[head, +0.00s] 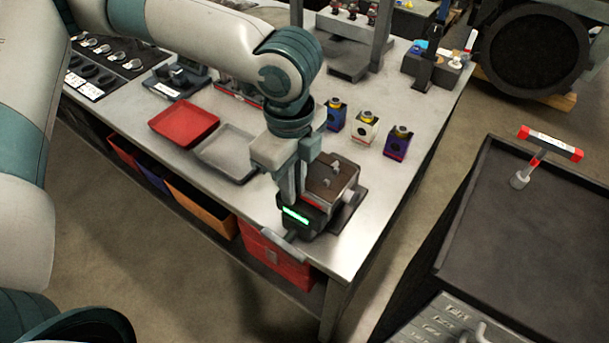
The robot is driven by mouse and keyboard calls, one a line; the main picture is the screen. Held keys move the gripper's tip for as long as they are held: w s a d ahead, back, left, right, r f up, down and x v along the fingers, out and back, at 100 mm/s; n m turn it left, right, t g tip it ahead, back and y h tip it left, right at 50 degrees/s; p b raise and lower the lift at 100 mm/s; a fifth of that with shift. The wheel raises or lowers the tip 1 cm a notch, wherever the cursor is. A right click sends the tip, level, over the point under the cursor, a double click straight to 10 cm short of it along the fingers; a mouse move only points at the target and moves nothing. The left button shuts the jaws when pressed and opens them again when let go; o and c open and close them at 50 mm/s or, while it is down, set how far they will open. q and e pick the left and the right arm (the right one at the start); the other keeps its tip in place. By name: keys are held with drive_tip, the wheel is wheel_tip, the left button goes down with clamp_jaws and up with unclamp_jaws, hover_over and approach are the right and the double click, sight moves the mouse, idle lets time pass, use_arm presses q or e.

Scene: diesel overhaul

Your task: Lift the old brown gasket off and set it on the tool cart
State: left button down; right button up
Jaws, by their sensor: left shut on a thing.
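The old brown gasket (325,188) shows as a flat brown piece on top of the block of a small device (318,211) at the near corner of the bench. My left gripper (291,198) points down at the gasket's left edge and is shut on it. The gripper hides that edge, and I cannot tell whether the gasket is clear of the block. The tool cart (475,210) stands at the right, apart from the bench, with a dark, mostly bare top. My right gripper is out of view.
A red tray (184,124) and a grey tray (226,152) lie left of my gripper. Several small boxes (364,127) stand behind the device. A floor gap separates bench and cart.

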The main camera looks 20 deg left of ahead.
use_arm(q)
drive_tip(key=shift+r, duration=0.15)
drive_tip(key=shift+r+b, duration=0.35)
drive_tip(key=shift+r, duration=0.3)
wheel_tip(320, 180, up, 2)
drive_tip(key=shift+d+r+b, duration=0.1)
drive_tip(key=shift+r+b, duration=0.15)
drive_tip(key=shift+b, duration=0.2)
drive_tip(key=s+d+r+b, duration=0.3)
drive_tip(key=s+d+r, duration=0.4)
drive_tip(key=d, duration=0.2)
drive_tip(key=shift+s, duration=0.1)
drive_tip(key=shift+r+p, duration=0.95)
drive_tip(key=shift+p, duration=0.35)
